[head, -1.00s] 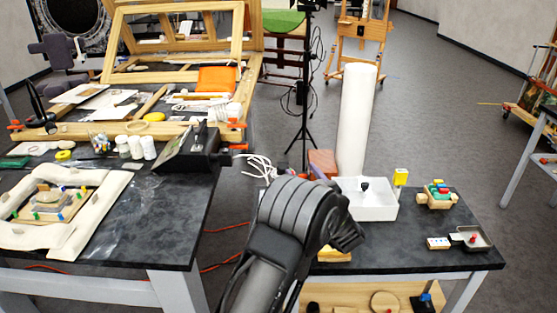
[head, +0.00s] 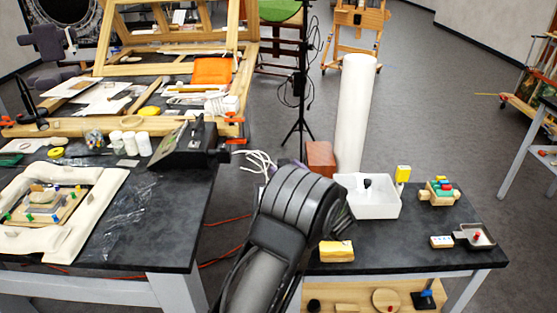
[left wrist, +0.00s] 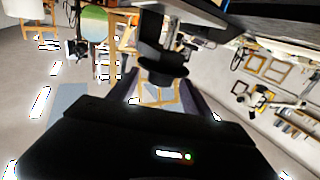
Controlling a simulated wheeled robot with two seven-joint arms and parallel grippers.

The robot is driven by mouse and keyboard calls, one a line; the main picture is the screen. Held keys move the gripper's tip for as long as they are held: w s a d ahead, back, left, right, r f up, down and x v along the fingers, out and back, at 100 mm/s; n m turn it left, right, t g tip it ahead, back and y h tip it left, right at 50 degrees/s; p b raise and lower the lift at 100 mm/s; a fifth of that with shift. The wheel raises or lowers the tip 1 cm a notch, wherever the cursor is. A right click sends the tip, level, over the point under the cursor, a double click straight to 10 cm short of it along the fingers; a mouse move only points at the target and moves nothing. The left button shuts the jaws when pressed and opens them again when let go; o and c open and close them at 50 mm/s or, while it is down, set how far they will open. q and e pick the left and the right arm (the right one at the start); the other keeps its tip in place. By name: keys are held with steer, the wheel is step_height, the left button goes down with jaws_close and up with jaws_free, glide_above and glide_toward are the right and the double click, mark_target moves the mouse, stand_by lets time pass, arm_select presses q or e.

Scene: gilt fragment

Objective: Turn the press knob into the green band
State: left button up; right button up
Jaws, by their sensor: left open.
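No knob or green band can be made out for sure. A black box with a sloping face (head: 183,146) stands at the right edge of the left table; its face is too small to read. A small wooden device with coloured parts (head: 440,191) sits on the right table. My left gripper (head: 343,214) is mostly hidden behind my dark arm at the white tray's front left, apart from both devices. In the left wrist view, a dark housing with a small light fills the bottom; the fingertips cannot be made out. My right gripper is in neither view.
The white tray (head: 377,208) holds a dark object. A yellow block (head: 337,251) lies near my arm. A brick-red block (head: 320,159) and tall white roll (head: 356,115) stand behind. A small pan (head: 476,237) is at the right. White cables (head: 261,160) hang off the left table.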

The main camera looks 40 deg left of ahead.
arm_select(q)
steer(key=p+x, duration=0.1)
steer(key=x, duration=0.4)
steer(key=shift+w+a, duration=0.1)
steer(key=shift+a, duration=0.15)
steer(key=shift+c, duration=0.6)
jaws_close()
